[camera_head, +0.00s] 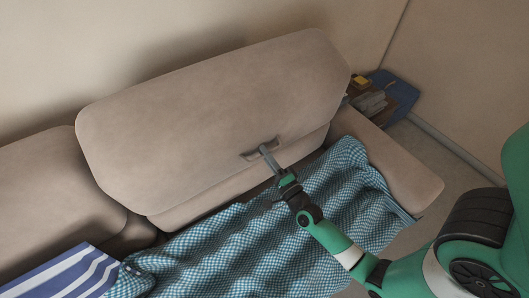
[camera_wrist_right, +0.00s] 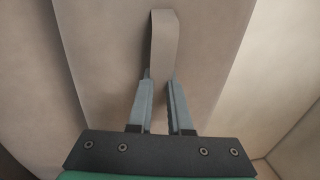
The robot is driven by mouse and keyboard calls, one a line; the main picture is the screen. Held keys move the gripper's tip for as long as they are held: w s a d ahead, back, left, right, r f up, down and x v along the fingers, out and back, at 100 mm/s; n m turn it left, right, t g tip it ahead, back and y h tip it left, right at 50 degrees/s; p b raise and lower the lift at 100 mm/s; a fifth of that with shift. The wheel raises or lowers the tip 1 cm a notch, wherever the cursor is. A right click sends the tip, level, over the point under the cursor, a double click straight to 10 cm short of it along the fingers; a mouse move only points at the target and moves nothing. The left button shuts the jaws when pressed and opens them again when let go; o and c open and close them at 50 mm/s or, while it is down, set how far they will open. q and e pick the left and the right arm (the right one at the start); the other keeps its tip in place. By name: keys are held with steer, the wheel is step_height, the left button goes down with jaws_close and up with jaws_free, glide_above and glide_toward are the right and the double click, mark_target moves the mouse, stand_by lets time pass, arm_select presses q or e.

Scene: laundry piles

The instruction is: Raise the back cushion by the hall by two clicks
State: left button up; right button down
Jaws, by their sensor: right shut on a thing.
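The beige back cushion (camera_head: 205,115) nearer the right stands up along the sofa's rear, its top edge above that of the other back cushion. A grey strap or handle (camera_head: 265,154) sticks out low on its front face. My right gripper (camera_head: 283,178) is at this handle, shut on its free end. In the right wrist view the handle (camera_wrist_right: 164,42) reaches up from between the two fingers of the gripper (camera_wrist_right: 157,85), against the beige cushion. My left gripper is not in view.
A second back cushion (camera_head: 50,200) is at the left. A teal checked cloth (camera_head: 270,240) covers the seat, with a blue-and-white striped cloth (camera_head: 70,275) at lower left. A blue bin (camera_head: 400,88) and small items stand beyond the armrest (camera_head: 415,185).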

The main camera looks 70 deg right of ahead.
steer(key=c, duration=1.2)
jaws_free()
steer(key=shift+s+f, duration=0.1)
steer(key=shift+c, duration=0.2)
steer(key=o, duration=0.4)
steer(key=shift+s+a, duration=0.2)
steer(key=shift+w+d, duration=0.1)
steer(key=p+v, duration=0.1)
steer(key=v, duration=1)
steer(key=shift+s+p, duration=0.25)
steer(key=shift+p, duration=0.05)
